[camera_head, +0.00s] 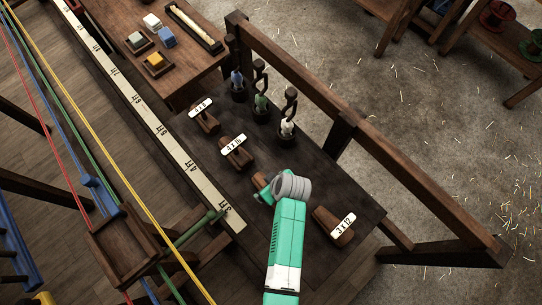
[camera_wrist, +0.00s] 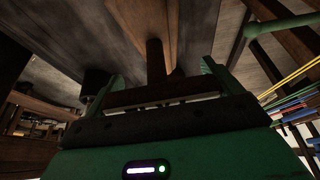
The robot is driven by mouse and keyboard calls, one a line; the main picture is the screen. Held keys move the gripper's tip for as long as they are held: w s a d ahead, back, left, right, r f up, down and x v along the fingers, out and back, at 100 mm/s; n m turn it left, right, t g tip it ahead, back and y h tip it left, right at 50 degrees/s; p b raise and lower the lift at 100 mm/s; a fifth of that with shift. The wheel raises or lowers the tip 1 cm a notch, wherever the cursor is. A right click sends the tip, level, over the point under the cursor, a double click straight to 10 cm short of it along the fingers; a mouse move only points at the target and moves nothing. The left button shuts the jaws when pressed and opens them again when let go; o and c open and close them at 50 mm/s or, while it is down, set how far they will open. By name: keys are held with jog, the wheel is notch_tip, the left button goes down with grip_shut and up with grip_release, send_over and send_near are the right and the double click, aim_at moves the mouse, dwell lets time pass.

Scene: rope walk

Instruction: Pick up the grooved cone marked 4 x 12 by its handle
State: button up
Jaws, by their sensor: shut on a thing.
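My gripper (camera_head: 268,191) is low over the dark bench, at a wooden piece (camera_head: 259,181) mostly hidden under my wrist. No label shows on this piece, so I cannot read its mark. In the wrist view my green fingers (camera_wrist: 162,80) stand on either side of a wooden bar (camera_wrist: 150,97), shut on it. A wooden stem (camera_wrist: 155,58) runs from the bar towards a broader brown wooden body (camera_wrist: 140,20). Whether the piece is clear of the bench cannot be told. Other labelled cones lie near: one marked 3 x 12 (camera_head: 334,226) and two (camera_head: 235,151) (camera_head: 204,116) up-left.
Several dark tools with loop tops (camera_head: 288,115) stand at the bench's back. A wooden rail (camera_head: 300,85) runs behind them. A long marked scale (camera_head: 150,115) and coloured ropes (camera_head: 105,150) run along the left. A side table (camera_head: 185,72) holds small blocks.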

jog(key=s+d+r, duration=0.1)
jog(key=s+d, duration=0.1)
jog(key=s, duration=0.5)
jog(key=s+d+r, duration=0.1)
jog(key=s+d, duration=0.1)
jog(key=s, duration=0.6)
jog(key=shift+d, duration=0.35)
